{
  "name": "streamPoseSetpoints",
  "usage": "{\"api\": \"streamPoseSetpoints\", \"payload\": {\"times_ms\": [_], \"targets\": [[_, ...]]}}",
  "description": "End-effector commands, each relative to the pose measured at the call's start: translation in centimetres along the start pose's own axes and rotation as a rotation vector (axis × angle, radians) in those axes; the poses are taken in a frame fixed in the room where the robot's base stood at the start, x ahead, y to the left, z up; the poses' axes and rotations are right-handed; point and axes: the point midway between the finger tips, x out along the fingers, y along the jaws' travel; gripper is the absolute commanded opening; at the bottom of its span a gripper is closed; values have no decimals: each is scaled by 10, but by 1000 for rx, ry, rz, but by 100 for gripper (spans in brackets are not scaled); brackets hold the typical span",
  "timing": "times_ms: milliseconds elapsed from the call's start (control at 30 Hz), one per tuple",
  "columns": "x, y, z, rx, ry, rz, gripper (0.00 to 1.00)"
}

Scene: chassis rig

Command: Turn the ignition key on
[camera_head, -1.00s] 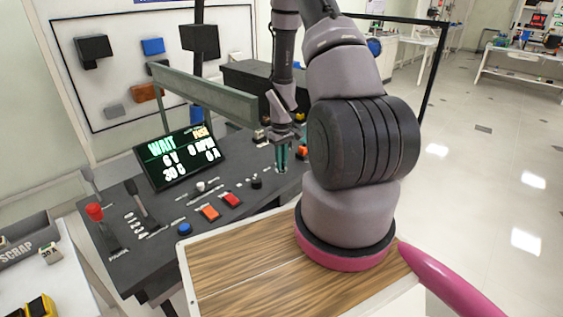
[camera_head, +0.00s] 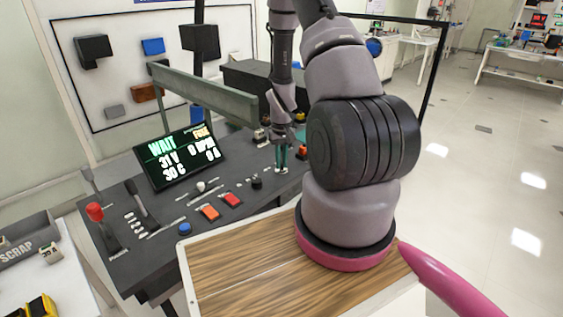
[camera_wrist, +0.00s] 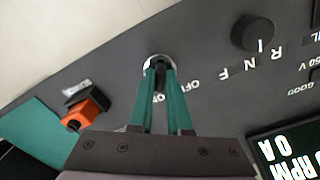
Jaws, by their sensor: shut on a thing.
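My gripper (camera_head: 281,166) points down at the right end of the dark control console (camera_head: 160,240). In the wrist view, the green fingertips of my gripper (camera_wrist: 160,68) are shut on the dark ignition key (camera_wrist: 160,75). The key sits in a round silver lock (camera_wrist: 148,62) in the panel, and the fingers hide most of it. Upside-down lettering including "OFF" is beside the lock. The key's exact angle cannot be told. The console display (camera_head: 180,155) reads WAIT, 31 V, 0 RPM, 30 C and 0 A.
An orange and black switch (camera_wrist: 85,110) is left of the fingers in the wrist view. Red-knobbed lever (camera_head: 95,212), blue button (camera_head: 184,229) and orange button (camera_head: 209,212) are further along the console.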

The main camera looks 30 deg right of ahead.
Motion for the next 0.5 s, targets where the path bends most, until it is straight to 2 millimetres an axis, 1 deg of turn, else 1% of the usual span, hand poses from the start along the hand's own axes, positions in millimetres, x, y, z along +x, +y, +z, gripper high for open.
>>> {"api": "streamPoseSetpoints", "payload": {"times_ms": [167,200,267,500], "targets": [[-1,0,-1,2,2,0,0],[-1,0,-1,2,2,0,24],[-1,0,-1,1,2,0,46],[0,0,0,0,1,0,46]]}}
